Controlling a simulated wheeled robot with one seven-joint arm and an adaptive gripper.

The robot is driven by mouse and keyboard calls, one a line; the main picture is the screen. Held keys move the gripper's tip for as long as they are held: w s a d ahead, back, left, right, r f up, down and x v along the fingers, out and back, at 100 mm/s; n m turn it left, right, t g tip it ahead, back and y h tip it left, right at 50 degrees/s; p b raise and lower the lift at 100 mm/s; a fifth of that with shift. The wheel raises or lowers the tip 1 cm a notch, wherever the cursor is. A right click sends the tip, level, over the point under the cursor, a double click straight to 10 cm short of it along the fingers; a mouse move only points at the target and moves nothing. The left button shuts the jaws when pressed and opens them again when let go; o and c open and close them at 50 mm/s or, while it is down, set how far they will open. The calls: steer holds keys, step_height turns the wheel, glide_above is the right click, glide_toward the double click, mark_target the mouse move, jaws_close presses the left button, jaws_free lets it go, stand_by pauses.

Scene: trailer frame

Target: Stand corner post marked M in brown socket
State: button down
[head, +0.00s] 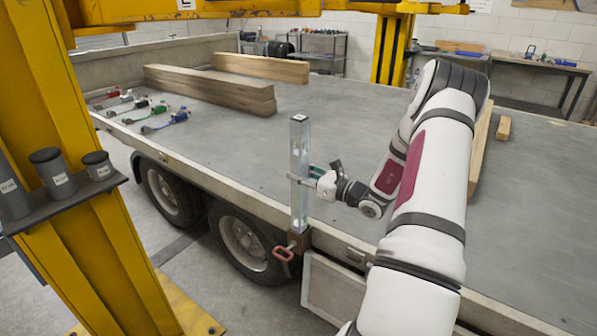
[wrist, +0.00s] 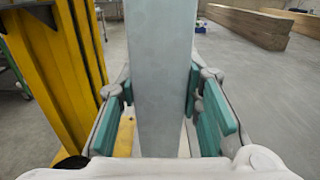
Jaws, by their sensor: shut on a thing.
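A grey metal corner post (head: 299,145) stands upright at the near side edge of the trailer bed. My gripper (head: 312,178) is shut on it around mid-height. In the wrist view the post (wrist: 160,75) fills the space between the teal pads of my gripper (wrist: 165,105). The brown socket (head: 300,241) is on the trailer's side rail, directly under the post. The post's lower end meets the socket's top in the head view; I cannot tell how deep it sits. A dark mark shows on the post's top, too small to read.
A red handle (head: 284,253) sticks out beside the socket. Timber beams (head: 210,88) and several ratchet straps (head: 165,121) lie on the bed (head: 330,125). A yellow lift column (head: 75,170) with a shelf of grey cylinders stands at left. The bed's middle is clear.

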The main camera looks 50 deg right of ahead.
mark_target(304, 198)
steer(key=shift+f+b, duration=2.3)
steer(key=shift+f, duration=1.65)
steer(key=c, duration=1.1)
jaws_free()
steer(key=shift+o, duration=0.2)
steer(key=shift+f, duration=0.15)
steer(key=s+d, duration=0.1)
steer(key=s, duration=1.1)
steer(key=shift+d, duration=0.35)
